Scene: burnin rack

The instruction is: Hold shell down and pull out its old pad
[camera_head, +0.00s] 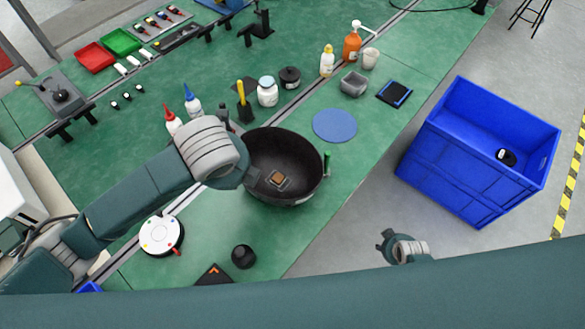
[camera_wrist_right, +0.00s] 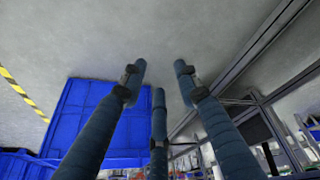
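The shell, a round black bowl (camera_head: 300,150), stands on the green table with its open side up. A small brown square with a pale edge, seemingly the old pad (camera_head: 279,178), lies on the shell's inner bottom. My left gripper (camera_head: 248,178) is at the shell's left rim; the wrist covers that part of the rim. Its fingers are mostly hidden, so contact and opening cannot be made out. My right gripper (camera_head: 386,242) hangs off the table's front edge, away from the shell. The right wrist view shows its three fingers (camera_wrist_right: 158,78) spread and empty.
A blue disc (camera_head: 335,125) lies beyond the shell. A blue crate (camera_head: 480,150) with a dark item inside stands off the table's right edge.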

